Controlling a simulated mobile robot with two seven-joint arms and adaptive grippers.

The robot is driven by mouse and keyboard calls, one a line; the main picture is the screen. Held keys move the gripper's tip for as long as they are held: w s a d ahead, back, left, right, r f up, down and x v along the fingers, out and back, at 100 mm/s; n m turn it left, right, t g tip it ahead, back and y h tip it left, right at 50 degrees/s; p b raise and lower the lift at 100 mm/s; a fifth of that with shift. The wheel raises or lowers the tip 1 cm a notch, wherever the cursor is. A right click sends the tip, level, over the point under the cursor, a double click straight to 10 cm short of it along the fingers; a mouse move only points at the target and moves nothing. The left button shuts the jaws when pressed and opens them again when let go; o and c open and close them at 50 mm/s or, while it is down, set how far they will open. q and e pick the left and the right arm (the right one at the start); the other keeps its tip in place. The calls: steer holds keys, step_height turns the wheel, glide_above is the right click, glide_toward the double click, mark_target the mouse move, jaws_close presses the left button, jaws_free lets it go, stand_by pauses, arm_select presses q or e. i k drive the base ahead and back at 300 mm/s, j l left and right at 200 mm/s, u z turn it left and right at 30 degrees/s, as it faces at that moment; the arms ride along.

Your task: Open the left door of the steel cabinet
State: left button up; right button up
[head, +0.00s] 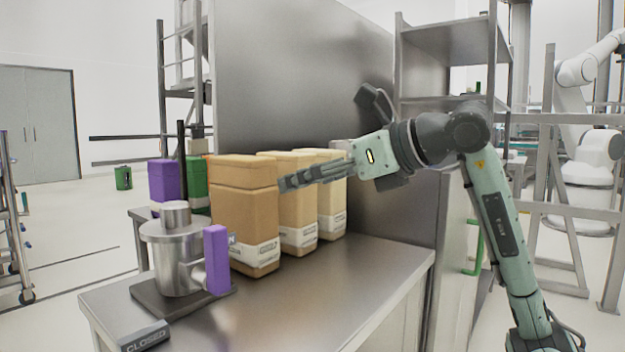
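A large plain steel panel (290,70) stands upright behind the bench; I cannot tell whether it is part of the steel cabinet. Far left, a grey double door (38,125) with two small handles is closed. No door is clearly marked as the cabinet's left one. My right gripper (287,184) comes in from the right and points left, in front of the tan cartons (245,200). Its fingers show side-on, so their opening is unclear. My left gripper is not in view.
The steel-topped bench (330,285) holds the cartons, a metal pot (178,255) with a purple handle, and a "CLOSED" block (146,337). Its front right top is clear. A shelf rack (450,45) and frame (560,220) stand right. Open floor lies left.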

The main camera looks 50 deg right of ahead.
mark_target(454, 221)
steer(key=k+l, duration=0.15)
steer(key=k, duration=0.85)
